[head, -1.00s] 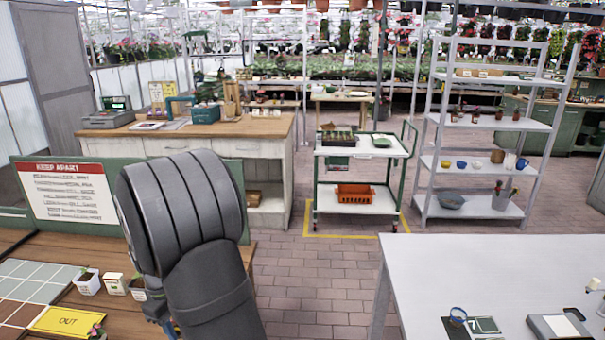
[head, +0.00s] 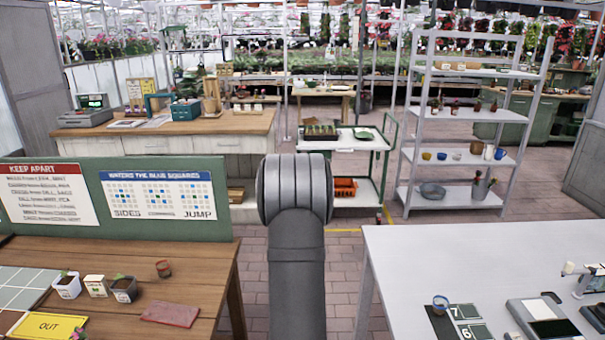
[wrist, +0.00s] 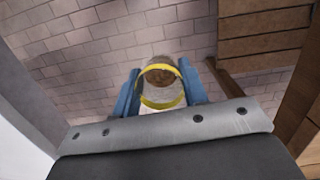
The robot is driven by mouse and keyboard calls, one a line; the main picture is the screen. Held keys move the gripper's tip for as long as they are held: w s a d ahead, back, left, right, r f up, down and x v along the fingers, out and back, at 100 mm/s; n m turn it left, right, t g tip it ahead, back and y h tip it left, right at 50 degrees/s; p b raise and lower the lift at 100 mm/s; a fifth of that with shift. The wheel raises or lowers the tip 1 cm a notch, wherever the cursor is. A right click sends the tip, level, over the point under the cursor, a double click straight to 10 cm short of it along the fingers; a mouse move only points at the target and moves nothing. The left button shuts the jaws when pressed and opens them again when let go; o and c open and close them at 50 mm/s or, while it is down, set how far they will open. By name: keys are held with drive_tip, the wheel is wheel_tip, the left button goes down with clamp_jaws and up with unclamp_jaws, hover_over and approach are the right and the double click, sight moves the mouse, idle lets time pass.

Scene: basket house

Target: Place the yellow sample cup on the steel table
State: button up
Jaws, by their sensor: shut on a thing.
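The yellow sample cup (wrist: 146,102) shows in the wrist view as a clear cup with a yellow rim and something brown inside. My gripper (wrist: 160,88) has its blue fingers shut on the cup's sides, holding it in the air above the brick floor. In the head view my arm stands in the gap between the tables and hides the gripper and cup. The steel table (head: 450,260) is at the right in the head view, with its left half mostly bare.
On the steel table are a blue-rimmed cup (head: 440,302), number cards (head: 470,322) and a grey device (head: 540,318). The wooden table (head: 205,285) at left holds small pots (head: 123,289), a red-brown cup (head: 163,268) and a reddish cloth (head: 170,313). A green board (head: 220,210) stands behind it.

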drive_tip(key=shift+d+f+m, duration=0.2)
drive_tip(key=shift+d, duration=0.25)
drive_tip(key=shift+d+f+m, duration=0.15)
drive_tip(key=shift+d+m, duration=0.05)
drive_tip(key=shift+d, duration=0.25)
drive_tip(key=n+t+h, duration=0.1)
drive_tip(key=n, duration=1.4)
approach(449, 335)
drive_tip(key=w+a, duration=0.1)
drive_tip(key=a, duration=0.2)
drive_tip(key=w+a+f, duration=0.1)
drive_tip(key=w+a, duration=0.2)
drive_tip(key=a, duration=0.2)
drive_tip(key=shift+w+a+f, duration=0.25)
drive_tip(key=shift+a, duration=0.1)
drive_tip(key=s+d+r+n, duration=0.3)
drive_tip(key=s+d+n, duration=0.15)
drive_tip(key=d, duration=0.45)
drive_tip(key=shift+t, duration=0.3)
drive_tip(key=shift+s+d+f, duration=0.1)
drive_tip(key=shift+f, duration=3.25)
drive_tip(key=shift+f, duration=0.55)
drive_tip(key=o, duration=1.1)
drive_tip(key=shift+o, duration=0.2)
